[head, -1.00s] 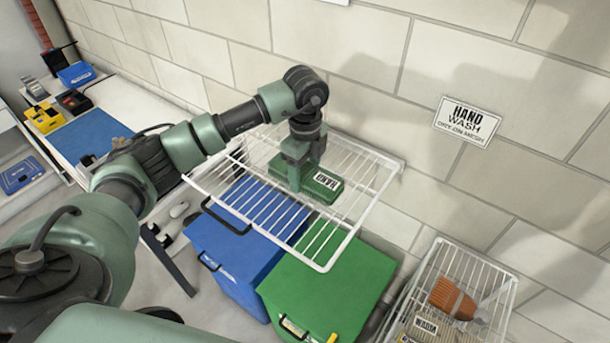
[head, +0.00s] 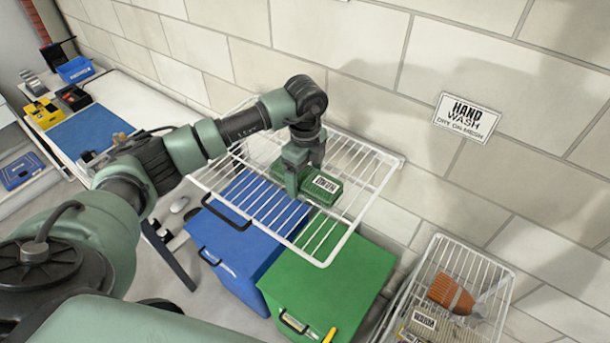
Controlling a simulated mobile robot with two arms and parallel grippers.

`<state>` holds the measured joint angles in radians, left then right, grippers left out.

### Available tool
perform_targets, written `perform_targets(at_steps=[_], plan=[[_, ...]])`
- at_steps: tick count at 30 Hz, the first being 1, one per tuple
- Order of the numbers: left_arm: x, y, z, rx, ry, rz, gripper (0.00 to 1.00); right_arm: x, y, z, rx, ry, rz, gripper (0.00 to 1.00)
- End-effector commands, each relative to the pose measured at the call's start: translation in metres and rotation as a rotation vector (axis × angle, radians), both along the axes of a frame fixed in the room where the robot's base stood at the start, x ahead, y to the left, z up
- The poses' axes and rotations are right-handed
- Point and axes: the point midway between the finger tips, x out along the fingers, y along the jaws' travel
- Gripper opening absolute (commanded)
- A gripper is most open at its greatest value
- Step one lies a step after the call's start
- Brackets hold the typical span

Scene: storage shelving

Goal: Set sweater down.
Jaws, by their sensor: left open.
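The sweater (head: 318,197) appears as a small green folded bundle with a white label. It lies flat on the white wire mesh shelf (head: 345,241) fixed to the wall. My left gripper (head: 303,181) points down at the bundle's left end, with its fingers apart. The fingers hide part of that end, and I cannot tell whether they still touch it. My right gripper is out of view.
A blue bin (head: 237,262) and a green bin (head: 322,285) stand below the shelf. A wire basket (head: 487,257) with a brush is at lower right. A "Hand wash, dry on mesh" sign (head: 466,117) is on the wall. The shelf's front left is bare.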

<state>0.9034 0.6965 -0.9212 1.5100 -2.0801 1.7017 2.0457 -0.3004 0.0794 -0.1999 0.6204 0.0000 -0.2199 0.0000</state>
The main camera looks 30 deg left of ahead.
Motion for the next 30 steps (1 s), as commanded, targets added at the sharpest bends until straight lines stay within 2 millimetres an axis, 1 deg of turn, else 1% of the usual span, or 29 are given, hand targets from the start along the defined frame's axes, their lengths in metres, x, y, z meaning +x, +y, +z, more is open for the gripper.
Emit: perform_targets(at_steps=[2,5,8,12,15,18,21,24,30], plan=[[0.000,0.000,0.006,0.000,-0.001,0.000,0.82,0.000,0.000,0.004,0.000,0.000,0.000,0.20],[0.002,0.000,0.016,-0.001,-0.006,0.000,0.82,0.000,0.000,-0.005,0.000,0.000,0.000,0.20],[0.002,0.000,0.034,0.000,-0.007,-0.002,0.82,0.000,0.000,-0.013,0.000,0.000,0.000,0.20],[0.001,0.000,0.066,-0.001,-0.007,-0.001,0.82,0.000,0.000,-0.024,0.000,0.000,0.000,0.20],[0.002,0.000,0.087,-0.001,-0.007,-0.001,0.82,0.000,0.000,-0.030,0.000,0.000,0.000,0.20],[0.001,0.000,0.103,-0.001,-0.004,0.000,0.82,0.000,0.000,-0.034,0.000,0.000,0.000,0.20],[0.001,0.000,0.115,0.000,-0.003,0.000,0.82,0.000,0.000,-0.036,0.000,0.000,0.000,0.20],[0.001,0.000,0.121,0.000,-0.002,0.000,0.82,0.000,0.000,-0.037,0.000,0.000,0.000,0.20],[0.000,0.000,0.123,0.000,0.000,-0.001,0.82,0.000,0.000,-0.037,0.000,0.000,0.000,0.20]])
